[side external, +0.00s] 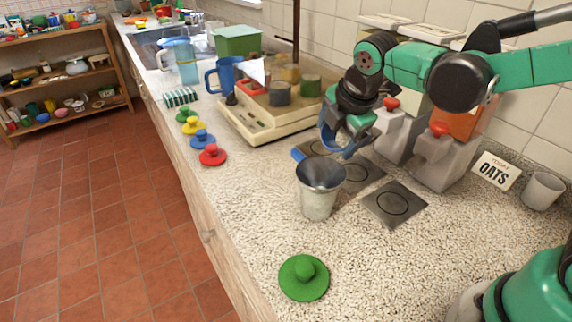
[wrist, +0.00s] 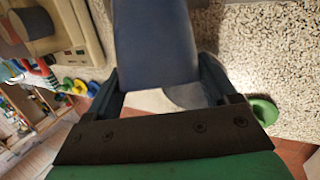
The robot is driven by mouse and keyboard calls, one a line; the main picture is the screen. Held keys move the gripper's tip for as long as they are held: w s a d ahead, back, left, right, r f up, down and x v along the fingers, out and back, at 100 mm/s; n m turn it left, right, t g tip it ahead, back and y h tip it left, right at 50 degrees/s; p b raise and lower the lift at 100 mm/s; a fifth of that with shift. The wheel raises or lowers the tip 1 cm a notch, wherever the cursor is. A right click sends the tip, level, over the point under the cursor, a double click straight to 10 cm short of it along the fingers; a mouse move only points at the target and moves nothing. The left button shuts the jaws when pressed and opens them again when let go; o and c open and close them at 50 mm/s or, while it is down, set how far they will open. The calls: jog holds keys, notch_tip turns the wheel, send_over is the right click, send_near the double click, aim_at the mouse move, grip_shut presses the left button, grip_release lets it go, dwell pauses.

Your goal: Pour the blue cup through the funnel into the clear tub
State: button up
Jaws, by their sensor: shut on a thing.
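My gripper (side external: 348,122) is shut on the blue cup (side external: 334,142), above and slightly right of the funnel. The cup looks tilted with its mouth towards the lower left; its contents cannot be made out. In the wrist view the blue cup (wrist: 155,45) fills the space between the fingers of my gripper (wrist: 158,78). The grey funnel (side external: 321,171), with a blue handle, sits in the mouth of the clear tub (side external: 318,206), which stands upright on the counter. Whether anything is in the tub cannot be told.
A green lid (side external: 304,277) lies in front. Red (side external: 212,155), blue, yellow and green lids line the left edge. Grey dispensers (side external: 441,160), an OATS card (side external: 496,170) and a small grey cup (side external: 542,190) stand right. Dark tiles (side external: 394,204) lie beside the tub.

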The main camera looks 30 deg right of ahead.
aim_at(327, 147)
jog(key=shift+a+r+h, duration=0.1)
jog(key=shift+a+h, duration=0.1)
jog(key=shift+h, duration=0.5)
jog(key=shift+s+a+n+t+h, duration=0.25)
jog(key=shift+a+n+t+h, duration=0.2)
jog(key=shift+a+h, duration=0.4)
jog(key=shift+h+p, duration=0.25)
jog(key=shift+p, duration=0.05)
jog(key=shift+a+r+t+h, duration=0.15)
jog(key=shift+t+h, duration=0.2)
jog(key=shift+h, duration=0.35)
jog(key=shift+s+a+n+h, duration=0.15)
jog(key=shift+n+h, duration=0.1)
jog(key=shift+h, duration=0.15)
jog(key=shift+a+f+t+h+p, duration=0.15)
jog(key=shift+f+t+h+p, duration=0.35)
jog(key=shift+h, duration=0.3)
jog(key=shift+a+f, duration=0.1)
jog(key=shift+f, duration=0.2)
jog(key=shift+s+a+f+n+t+h+p, duration=0.1)
jog(key=shift+a+n+t+h+p, duration=0.25)
jog(key=shift+h, duration=0.5)
jog(key=shift+s+a+f+n+t+h+p, duration=0.1)
jog(key=shift+n+t+h+p, duration=0.15)
jog(key=shift+h+p, duration=0.45)
jog(key=shift+d, duration=0.1)
